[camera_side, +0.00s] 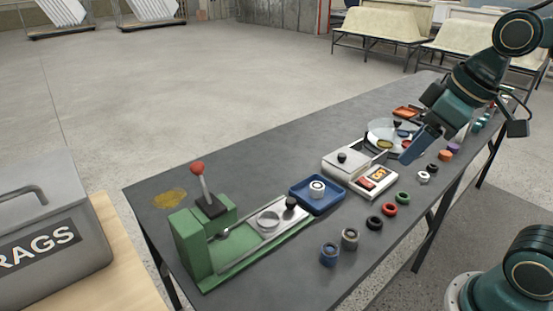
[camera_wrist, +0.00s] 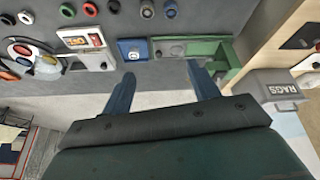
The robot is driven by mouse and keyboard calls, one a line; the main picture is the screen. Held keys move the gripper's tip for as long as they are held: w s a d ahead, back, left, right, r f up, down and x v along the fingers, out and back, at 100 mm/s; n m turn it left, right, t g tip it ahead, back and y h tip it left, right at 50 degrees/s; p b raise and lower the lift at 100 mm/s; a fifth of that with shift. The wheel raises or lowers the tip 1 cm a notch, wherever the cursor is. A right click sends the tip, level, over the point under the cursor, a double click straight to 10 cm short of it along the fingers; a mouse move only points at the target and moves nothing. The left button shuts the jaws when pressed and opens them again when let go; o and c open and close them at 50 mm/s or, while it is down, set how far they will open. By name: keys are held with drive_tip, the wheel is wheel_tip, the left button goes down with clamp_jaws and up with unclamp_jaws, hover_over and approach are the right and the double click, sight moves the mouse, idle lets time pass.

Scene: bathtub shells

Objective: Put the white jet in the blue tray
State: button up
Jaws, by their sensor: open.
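A white round part with a dark centre, which looks like the white jet (camera_side: 317,186), sits inside the blue tray (camera_side: 330,203). In the wrist view the blue tray (camera_wrist: 123,44) also holds this small white piece (camera_wrist: 134,55). My gripper (camera_side: 408,157) is open and empty, with its two blue fingers apart above the far part of the table, well to the right of the tray in the side view. In the wrist view the fingers of my gripper (camera_wrist: 163,88) point toward the table, and the tray lies beyond them.
A green press (camera_side: 190,245) with a red-knobbed lever stands left of the tray. A white box with a card (camera_side: 372,181) stands on its right. Black (camera_side: 374,222), red (camera_side: 389,209) and green (camera_side: 403,197) rings line the near edge. Another small whitish part (camera_side: 424,178) lies farther along.

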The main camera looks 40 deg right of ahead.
drive_tip(key=s, duration=0.1)
drive_tip(key=s+f+m, duration=0.1)
drive_tip(key=s, duration=0.1)
drive_tip(key=s+f+m, duration=0.1)
drive_tip(key=s, duration=0.1)
drive_tip(key=shift+s+d+f+t+h, duration=0.1)
drive_tip(key=shift+d+t+h, duration=0.2)
drive_tip(key=shift+t, duration=0.1)
idle(0.9)
